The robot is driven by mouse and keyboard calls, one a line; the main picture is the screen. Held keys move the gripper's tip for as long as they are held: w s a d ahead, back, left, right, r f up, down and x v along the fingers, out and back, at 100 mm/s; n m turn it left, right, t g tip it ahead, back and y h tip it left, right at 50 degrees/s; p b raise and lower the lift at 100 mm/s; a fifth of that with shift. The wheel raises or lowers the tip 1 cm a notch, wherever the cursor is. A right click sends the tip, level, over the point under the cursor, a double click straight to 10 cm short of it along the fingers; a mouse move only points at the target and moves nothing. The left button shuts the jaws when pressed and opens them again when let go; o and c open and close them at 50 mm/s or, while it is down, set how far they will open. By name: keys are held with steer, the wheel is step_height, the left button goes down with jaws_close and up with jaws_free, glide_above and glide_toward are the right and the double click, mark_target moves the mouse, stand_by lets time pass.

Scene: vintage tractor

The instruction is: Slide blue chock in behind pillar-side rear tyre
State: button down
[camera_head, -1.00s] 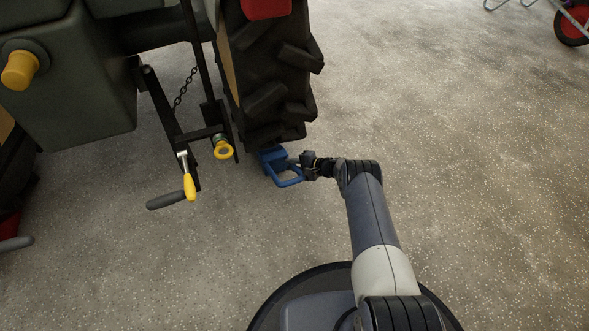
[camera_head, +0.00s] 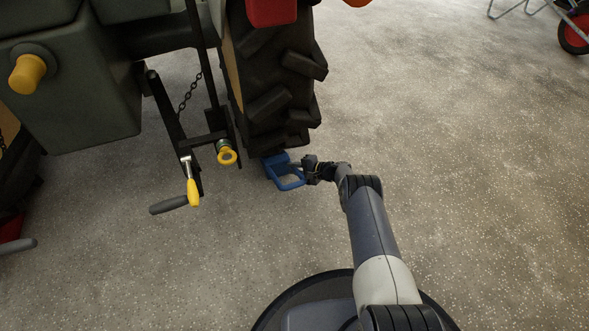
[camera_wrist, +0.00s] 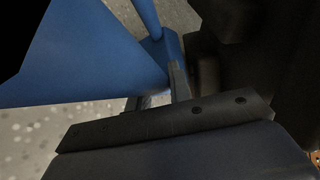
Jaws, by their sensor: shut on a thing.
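The blue chock (camera_head: 276,161) is on the floor at the foot of the large black rear tyre (camera_head: 275,85) in the head view. Its looped handle (camera_head: 291,184) points toward me. The chock's body is against or very close to the tyre's base; I cannot tell whether they touch. My gripper (camera_head: 305,167) is shut on the chock at the right side of its handle. In the wrist view, the blue chock (camera_wrist: 85,55) fills the upper left, and my gripper's fingers (camera_wrist: 165,90) meet a blue bar. The dark tyre fills the upper right there.
A red-wheeled cart (camera_head: 574,28) stands at the far top right. The speckled floor on the right is clear.

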stand_by(0.3)
steer(key=c, duration=1.2)
jaws_free()
steer(key=shift+f, duration=0.1)
steer(key=shift+c, duration=0.2)
steer(key=shift+o, duration=0.2)
steer(key=shift+s+f, duration=0.15)
steer(key=shift+f, duration=0.1)
steer(key=p+v, duration=0.5)
steer(key=v, duration=0.5)
steer(key=shift+d+r, duration=0.3)
steer(key=shift+r, duration=0.15)
